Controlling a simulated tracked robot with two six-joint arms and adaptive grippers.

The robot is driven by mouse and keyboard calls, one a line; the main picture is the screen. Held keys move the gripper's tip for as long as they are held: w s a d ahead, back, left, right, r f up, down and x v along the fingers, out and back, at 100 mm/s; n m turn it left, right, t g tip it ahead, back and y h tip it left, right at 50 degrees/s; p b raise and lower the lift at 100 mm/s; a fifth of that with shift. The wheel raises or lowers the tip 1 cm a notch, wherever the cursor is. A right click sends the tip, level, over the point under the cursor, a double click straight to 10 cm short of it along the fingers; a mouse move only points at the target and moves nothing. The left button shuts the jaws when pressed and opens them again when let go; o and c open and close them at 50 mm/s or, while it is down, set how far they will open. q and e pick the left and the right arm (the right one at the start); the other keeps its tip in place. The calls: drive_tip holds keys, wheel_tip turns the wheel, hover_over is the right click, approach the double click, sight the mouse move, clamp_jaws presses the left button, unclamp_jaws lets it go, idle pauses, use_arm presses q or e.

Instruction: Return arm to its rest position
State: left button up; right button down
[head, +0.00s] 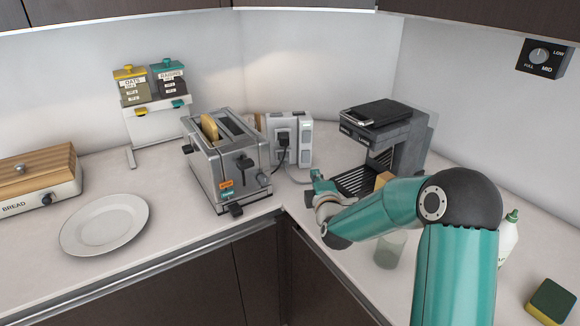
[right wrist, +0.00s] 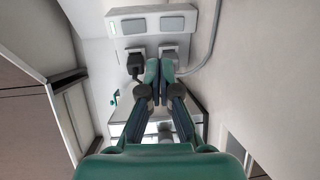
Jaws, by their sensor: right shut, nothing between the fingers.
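My right arm (head: 385,210) is teal and reaches in from the lower right over the counter. Its gripper (head: 316,178) is at the inner corner of the counter, between the toaster and the coffee machine, in front of the white socket box. In the right wrist view the gripper (right wrist: 160,68) has its fingertips together with nothing between them. They point toward the socket box (right wrist: 152,22), below its right switch; I cannot tell whether they touch it. A black plug (right wrist: 135,64) sits in the left socket. My left gripper is not in view.
A toaster (head: 222,165) with a bread slice stands left of my gripper; a coffee machine (head: 385,135) stands behind my arm. A glass (head: 390,249) is close under my forearm. A bottle (head: 508,236) and sponge (head: 550,302) are at right. A plate (head: 104,224) lies left.

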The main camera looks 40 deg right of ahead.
drive_tip(key=a, duration=0.1)
drive_tip(key=w+a+p, duration=0.1)
drive_tip(key=a+y, duration=0.1)
drive_tip(key=shift+w+r+m, duration=0.15)
drive_tip(key=shift+r+m, duration=0.15)
drive_tip(key=shift+m, duration=0.1)
drive_tip(key=s+a+f+m+g+y+p, duration=0.1)
drive_tip(key=a+f+m+y, duration=0.2)
drive_tip(key=a+f, duration=0.5)
drive_tip(key=a+f+m+g+y+p, duration=0.1)
drive_tip(key=a+f+m+g+y, duration=0.2)
drive_tip(key=a+f, duration=0.5)
drive_tip(key=s+a+f+m+g+y, duration=0.3)
drive_tip(key=s+a+f+g+y, duration=0.1)
drive_tip(key=s+a+f, duration=0.65)
drive_tip(key=s+a+f+m+g+y, duration=0.1)
drive_tip(key=s+a+f+m+g, duration=0.1)
drive_tip(key=s, duration=0.6)
drive_tip(key=s+a+f+m+g+b, duration=0.1)
drive_tip(key=s+a+f+g, duration=0.3)
drive_tip(key=s, duration=0.5)
wheel_tip(320, 180, down, 2)
drive_tip(key=shift+a+f+m+y+b, duration=0.35)
drive_tip(key=shift+a+m, duration=0.25)
drive_tip(key=shift+a, duration=0.3)
